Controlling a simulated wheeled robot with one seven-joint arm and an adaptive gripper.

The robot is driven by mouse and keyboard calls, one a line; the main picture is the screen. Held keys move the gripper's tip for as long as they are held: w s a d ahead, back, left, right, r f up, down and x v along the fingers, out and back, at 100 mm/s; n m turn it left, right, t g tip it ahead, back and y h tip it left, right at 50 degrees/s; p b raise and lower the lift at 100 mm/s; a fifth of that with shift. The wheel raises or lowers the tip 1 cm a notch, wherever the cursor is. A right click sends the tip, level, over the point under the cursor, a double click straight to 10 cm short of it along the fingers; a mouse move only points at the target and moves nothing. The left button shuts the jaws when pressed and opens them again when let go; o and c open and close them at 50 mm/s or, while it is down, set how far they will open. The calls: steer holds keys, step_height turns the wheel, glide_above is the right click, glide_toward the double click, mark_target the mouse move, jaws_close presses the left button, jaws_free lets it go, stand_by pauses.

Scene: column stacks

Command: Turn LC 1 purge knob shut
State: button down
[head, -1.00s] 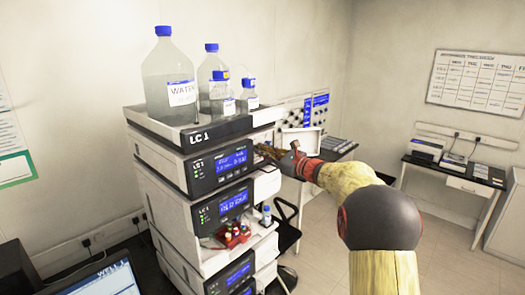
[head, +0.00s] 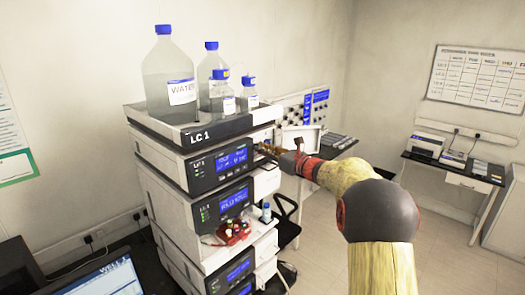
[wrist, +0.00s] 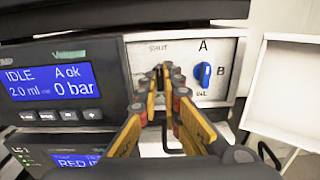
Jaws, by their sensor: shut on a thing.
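The LC 1 stack (head: 190,165) stands left of centre in the head view, and my gripper (head: 262,150) reaches its upper right front from the right. In the wrist view my gripper (wrist: 166,78) has its yellow fingers closed together at the white front panel (wrist: 222,98), just below a "SHUT" mark. It is shut on the purge knob, which is mostly hidden between the fingertips, so its angle cannot be told. The blue display (wrist: 48,88) to the left reads IDLE, A ok, 2.0 ml, 0 bar.
A blue selector knob (wrist: 203,75) with A and B marks sits close right of my fingertips. Blue-capped bottles (head: 170,80) stand on the stack's top tray. A pale open door or panel (wrist: 288,95) stands at the right.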

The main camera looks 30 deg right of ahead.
steer(key=c, duration=2)
jaws_free()
steer(key=v, duration=1.2)
